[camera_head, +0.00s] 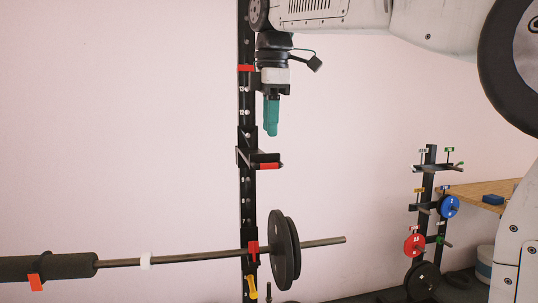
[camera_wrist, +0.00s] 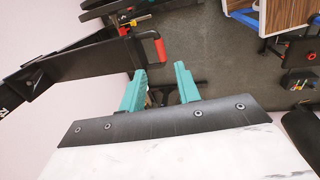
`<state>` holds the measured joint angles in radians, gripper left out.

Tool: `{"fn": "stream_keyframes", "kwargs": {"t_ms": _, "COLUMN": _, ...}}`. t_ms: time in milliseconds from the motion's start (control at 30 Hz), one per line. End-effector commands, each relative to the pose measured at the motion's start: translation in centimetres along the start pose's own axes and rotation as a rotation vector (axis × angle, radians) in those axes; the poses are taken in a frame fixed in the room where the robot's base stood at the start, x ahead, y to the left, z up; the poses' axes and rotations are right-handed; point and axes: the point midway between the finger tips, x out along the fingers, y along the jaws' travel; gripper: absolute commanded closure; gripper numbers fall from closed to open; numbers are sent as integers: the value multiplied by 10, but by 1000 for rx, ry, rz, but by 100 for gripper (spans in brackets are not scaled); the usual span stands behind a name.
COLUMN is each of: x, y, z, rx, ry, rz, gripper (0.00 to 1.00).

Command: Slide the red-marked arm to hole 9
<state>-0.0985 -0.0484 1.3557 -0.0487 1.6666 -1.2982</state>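The red-marked arm (camera_head: 262,163) is a short black bracket with a red end, mounted on the black rack upright (camera_head: 247,203) around mid-height. It also shows in the wrist view as a black bracket with a red tip (camera_wrist: 153,42). My gripper (camera_head: 271,130) hangs pointing down above the bracket, close to the upright, and does not appear to touch it. In the wrist view its two teal fingers (camera_wrist: 160,76) stand apart with nothing gripped between them. White number marks run along the upright; I cannot read hole 9 with certainty.
A loaded barbell (camera_head: 200,255) with black plates (camera_head: 283,250) crosses the upright low down at a red-marked holder (camera_head: 253,248). A red band (camera_head: 246,68) is higher on the upright. A plate stand (camera_head: 427,190) and a wooden bench (camera_head: 485,190) are at right.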

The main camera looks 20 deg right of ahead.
Motion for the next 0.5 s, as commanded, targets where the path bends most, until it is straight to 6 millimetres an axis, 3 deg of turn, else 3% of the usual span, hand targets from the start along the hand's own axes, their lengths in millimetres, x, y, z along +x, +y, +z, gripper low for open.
{"fn": "stream_keyframes", "kwargs": {"t_ms": 500, "x": 70, "y": 0, "z": 0, "rx": 1, "ry": 0, "rz": 0, "gripper": 68}}
